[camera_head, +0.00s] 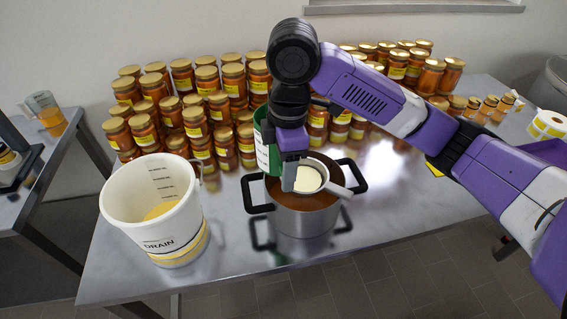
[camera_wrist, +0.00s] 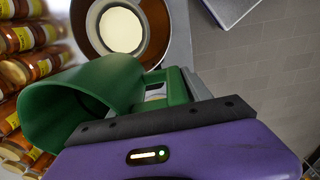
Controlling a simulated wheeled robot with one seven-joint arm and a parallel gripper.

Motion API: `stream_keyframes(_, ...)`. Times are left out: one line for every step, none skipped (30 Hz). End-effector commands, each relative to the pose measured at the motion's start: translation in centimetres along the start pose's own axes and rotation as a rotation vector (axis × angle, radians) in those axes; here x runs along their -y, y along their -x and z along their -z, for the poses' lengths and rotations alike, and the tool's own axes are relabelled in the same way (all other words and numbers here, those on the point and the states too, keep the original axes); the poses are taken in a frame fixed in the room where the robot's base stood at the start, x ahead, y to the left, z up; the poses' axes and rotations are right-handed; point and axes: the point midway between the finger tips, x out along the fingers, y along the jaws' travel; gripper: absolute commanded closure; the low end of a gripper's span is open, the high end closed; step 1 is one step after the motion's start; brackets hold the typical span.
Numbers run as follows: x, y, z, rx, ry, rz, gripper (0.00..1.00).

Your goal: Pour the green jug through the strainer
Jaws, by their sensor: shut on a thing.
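My gripper (camera_head: 290,172) is shut on the green jug (camera_head: 264,138), holding it up at the left rim of the pot (camera_head: 300,218). My arm hides much of the jug in the head view. In the wrist view the jug (camera_wrist: 84,104) shows its open mouth and dark green inside; I see no liquid in it. The strainer (camera_head: 308,179), a pale round mesh with a grey handle, sits over the pot, just right of my gripper. It also shows in the wrist view (camera_wrist: 122,30), beyond the jug. Brown liquid shows in the pot around it.
A white bucket (camera_head: 150,215) marked DRAIN, with some yellow content, stands left on the steel table (camera_head: 370,222). Many honey jars (camera_head: 205,115) crowd the back. A label roll (camera_head: 546,124) lies at the right. A clear jug (camera_head: 45,112) stands on a left side table.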

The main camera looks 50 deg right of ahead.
Motion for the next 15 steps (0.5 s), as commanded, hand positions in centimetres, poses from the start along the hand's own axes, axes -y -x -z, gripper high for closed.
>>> stream_keyframes(0.0, 0.2, 0.0, -0.001, 0.000, 0.000, 0.99)
stream_keyframes(0.0, 0.4, 0.0, -0.001, 0.000, -0.001, 0.99)
stream_keyframes(0.0, 0.7, 0.0, -0.001, 0.000, -0.001, 0.99)
stream_keyframes(0.0, 0.9, 0.1, -0.001, 0.001, -0.001, 0.99)
stream_keyframes(-0.1, 1.2, 0.1, -0.001, 0.001, -0.001, 0.99)
stream_keyframes(-0.1, 1.6, 0.1, -0.001, 0.001, -0.001, 0.99)
stream_keyframes(-0.1, 1.9, 0.1, -0.001, 0.001, -0.001, 0.99)
stream_keyframes(-0.1, 2.2, 0.1, -0.002, 0.001, 0.000, 0.99)
stream_keyframes(-0.1, 2.6, 0.1, -0.002, 0.001, 0.000, 0.99)
stream_keyframes(-0.1, 2.9, 0.1, -0.002, 0.001, 0.000, 0.99)
stream_keyframes(-0.1, 3.1, 0.2, -0.002, 0.001, 0.000, 0.99)
stream_keyframes(-0.1, 3.5, 0.2, -0.002, 0.001, 0.000, 0.99)
stream_keyframes(-0.1, 3.8, 0.2, -0.002, 0.001, 0.000, 0.99)
stream_keyframes(-0.2, 4.0, 0.2, -0.002, 0.001, 0.000, 0.99)
stream_keyframes(-0.2, 4.4, 0.2, -0.002, 0.001, 0.000, 0.99)
